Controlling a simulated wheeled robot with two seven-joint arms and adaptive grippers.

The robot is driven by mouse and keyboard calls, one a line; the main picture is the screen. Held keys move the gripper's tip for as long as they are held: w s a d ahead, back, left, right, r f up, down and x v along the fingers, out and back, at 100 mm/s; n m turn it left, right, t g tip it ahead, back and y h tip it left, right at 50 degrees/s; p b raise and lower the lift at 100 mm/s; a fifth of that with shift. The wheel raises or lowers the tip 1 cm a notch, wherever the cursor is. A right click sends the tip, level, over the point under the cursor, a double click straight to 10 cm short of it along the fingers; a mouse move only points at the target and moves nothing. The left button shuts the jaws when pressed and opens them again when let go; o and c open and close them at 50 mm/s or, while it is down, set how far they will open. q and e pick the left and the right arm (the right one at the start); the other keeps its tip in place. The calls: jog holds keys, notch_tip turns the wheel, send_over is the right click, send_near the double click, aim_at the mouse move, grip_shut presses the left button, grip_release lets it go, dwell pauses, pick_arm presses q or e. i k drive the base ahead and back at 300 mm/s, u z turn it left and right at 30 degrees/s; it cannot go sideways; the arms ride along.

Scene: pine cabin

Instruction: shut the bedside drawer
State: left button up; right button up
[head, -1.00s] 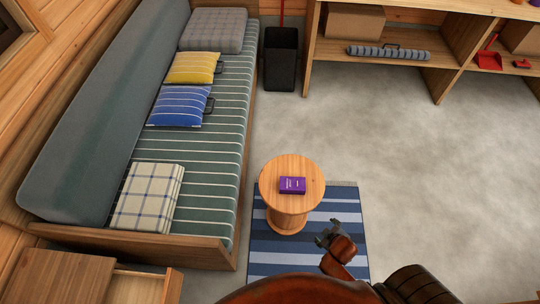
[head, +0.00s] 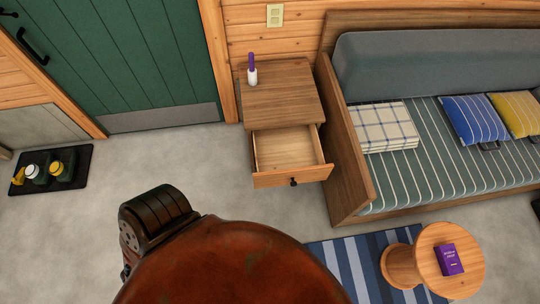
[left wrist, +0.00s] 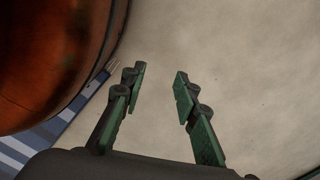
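The bedside cabinet (head: 276,95) is a wooden stand against the wall, left of the daybed, in the head view. Its drawer (head: 291,178) is pulled out toward me, and its inside looks empty. A dark knob (head: 293,182) is on the drawer front. My left gripper (left wrist: 158,85) is open and empty over bare grey floor in the left wrist view, with its green-padded fingers apart. The head view does not show that gripper's fingers. My right gripper is in neither view.
A white and purple bottle (head: 252,72) stands on the cabinet. The daybed (head: 350,190) is close on its right. A round stool (head: 470,278) with a purple book (head: 448,259) stands on the striped rug (head: 340,262). Floor before the drawer is clear.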

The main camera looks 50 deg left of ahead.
aim_at(292, 155)
jog(key=u, duration=0.45)
jog(key=k, duration=0.85)
jog(key=u, duration=0.45)
